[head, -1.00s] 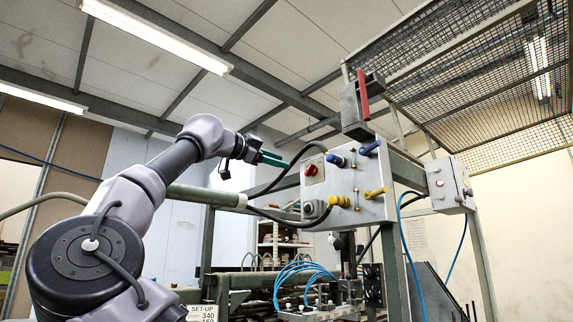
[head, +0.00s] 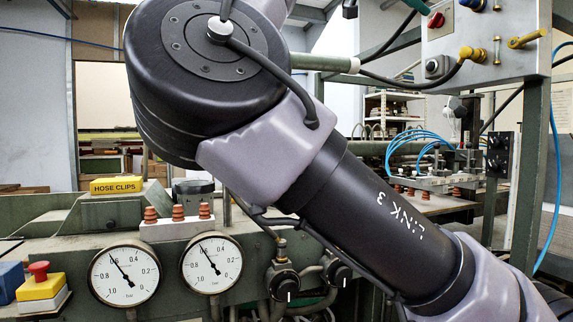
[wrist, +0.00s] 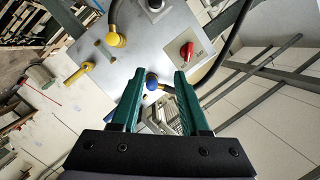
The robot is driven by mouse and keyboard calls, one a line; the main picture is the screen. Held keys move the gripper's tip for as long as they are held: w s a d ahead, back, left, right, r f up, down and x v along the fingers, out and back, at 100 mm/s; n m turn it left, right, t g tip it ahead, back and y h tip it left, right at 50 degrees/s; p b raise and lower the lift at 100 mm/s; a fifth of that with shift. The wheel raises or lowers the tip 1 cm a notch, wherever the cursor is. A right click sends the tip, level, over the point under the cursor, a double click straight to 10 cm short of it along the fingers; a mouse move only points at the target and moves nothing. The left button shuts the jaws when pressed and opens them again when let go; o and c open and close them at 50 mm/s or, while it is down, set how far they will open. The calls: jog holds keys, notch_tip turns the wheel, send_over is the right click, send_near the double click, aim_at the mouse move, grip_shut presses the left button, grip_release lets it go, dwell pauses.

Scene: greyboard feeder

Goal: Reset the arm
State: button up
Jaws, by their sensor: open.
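My gripper (wrist: 157,80) shows in the wrist view with its two green fingers spread apart and nothing between them. The fingers point towards a grey control box (wrist: 171,32), and a blue connector (wrist: 152,82) on the box shows beyond the left fingertip. A red rotary switch (wrist: 187,50) sits on the box beyond the right fingertip. In the head view my arm crosses the picture diagonally. Only a little of the gripper end shows near the top edge, left of the box (head: 510,50); most of it is cut off.
Yellow connectors (head: 472,54) and a hose (head: 410,78) stick out from the box. Below are two pressure gauges (head: 124,275), a yellow HOSE CLIPS box (head: 116,185) and a red-topped emergency button (head: 38,268). Blue tubes (head: 425,135) loop over the machine at right.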

jog(key=s+d+f+n+t+y, duration=0.1)
jog(key=s+f+n+y, duration=0.15)
jog(key=f, duration=0.25)
jog(key=s+d+f+n+y, duration=0.1)
jog(key=f+n+y, duration=0.15)
jog(key=f, duration=0.25)
jog(key=s+d+f+n+t+y, duration=0.1)
jog(key=s+d+f+n+y, duration=0.1)
jog(key=f+y, duration=0.3)
jog(key=a+f+n+g+y, duration=0.1)
jog(key=a+f+n+y, duration=0.1)
jog(key=f, duration=0.5)
jog(key=s+a+f+n+g+y, duration=0.1)
jog(key=f+n, duration=0.3)
jog(key=f, duration=0.4)
jog(key=a+f+n+g+y, duration=0.1)
jog(key=a+f+n+y, duration=0.2)
jog(key=f, duration=0.4)
jog(key=shift+s+a+f, duration=0.25)
jog(key=shift+a+f, duration=0.05)
jog(key=shift+f, duration=0.1)
